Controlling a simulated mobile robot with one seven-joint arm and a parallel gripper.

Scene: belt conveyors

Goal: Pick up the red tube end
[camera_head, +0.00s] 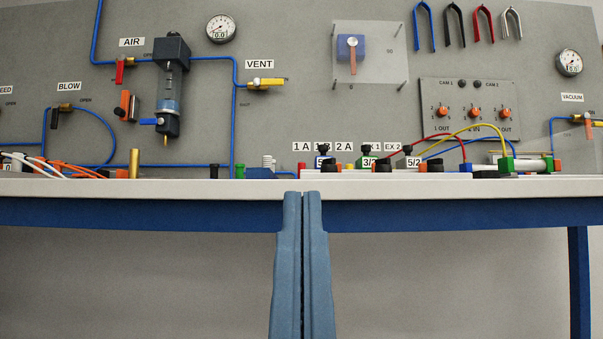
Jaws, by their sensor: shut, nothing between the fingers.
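A red tube (439,137) arches low over the bench's back edge at the right, beside a yellow tube (480,127) and a blue one. One end drops toward the right, near an orange fitting; the other comes down at the left by the valve blocks. Another short red tube (484,24) hangs bent in a U, ends down, high on the back panel. My gripper (303,197) is at the lower middle, its two blue-grey fingers pointing up and close together. It is empty and apart from both red tubes.
The white bench top (150,190) is seen edge-on with a blue frame. Valve blocks (365,165) and labels stand along its back. A grey panel (290,110) behind carries gauges, a filter unit (171,90) and valves. White and orange tubes lie at far left.

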